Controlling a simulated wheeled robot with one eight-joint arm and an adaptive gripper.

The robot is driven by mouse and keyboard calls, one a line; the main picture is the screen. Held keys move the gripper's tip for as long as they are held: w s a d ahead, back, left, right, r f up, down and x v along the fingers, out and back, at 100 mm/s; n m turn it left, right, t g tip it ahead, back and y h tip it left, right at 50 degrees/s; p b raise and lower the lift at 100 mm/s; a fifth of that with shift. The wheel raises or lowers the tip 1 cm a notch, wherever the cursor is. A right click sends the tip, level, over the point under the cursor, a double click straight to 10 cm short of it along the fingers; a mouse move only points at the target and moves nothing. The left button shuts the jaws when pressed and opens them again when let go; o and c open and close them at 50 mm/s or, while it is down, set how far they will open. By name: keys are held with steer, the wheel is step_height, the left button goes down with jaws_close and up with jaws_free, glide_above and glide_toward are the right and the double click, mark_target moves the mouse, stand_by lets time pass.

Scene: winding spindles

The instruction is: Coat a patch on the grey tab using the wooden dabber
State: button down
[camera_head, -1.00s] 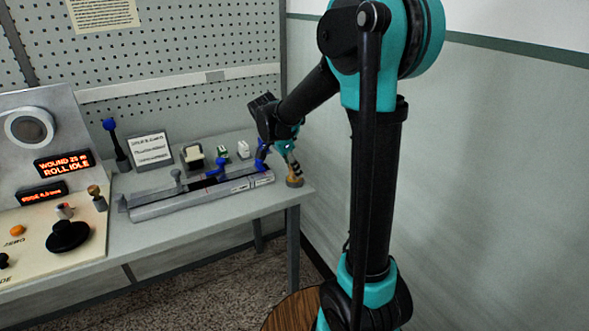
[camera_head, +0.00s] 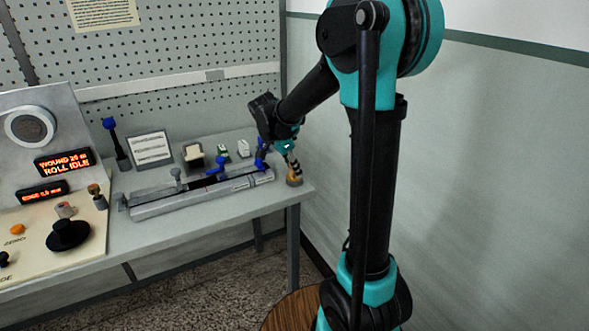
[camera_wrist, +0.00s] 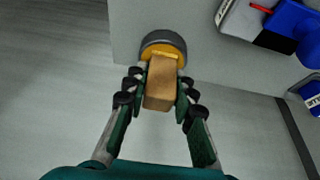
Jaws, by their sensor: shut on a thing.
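The wooden dabber (camera_wrist: 160,92) shows in the wrist view as a tan block between the two fingers of my gripper (camera_wrist: 163,80). My gripper is shut on it. Just past its far end is a round grey pot (camera_wrist: 165,38) with an orange-yellow inside. The dabber's end overlaps the pot's opening in this view; I cannot tell how deep it sits. In the head view my gripper (camera_head: 291,160) is at the right end of the bench, over the small pot (camera_head: 294,181). I cannot pick out the grey tab with certainty.
A long metal rail (camera_head: 200,197) with blue clamps (camera_head: 262,153) lies just left of my gripper. Behind it stand small blocks and a white sign (camera_head: 149,147). A control panel (camera_head: 60,235) is at the left. The bench's right edge is close to the pot.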

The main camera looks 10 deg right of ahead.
steer(key=shift+r, duration=3.5)
steer(key=shift+s, duration=0.1)
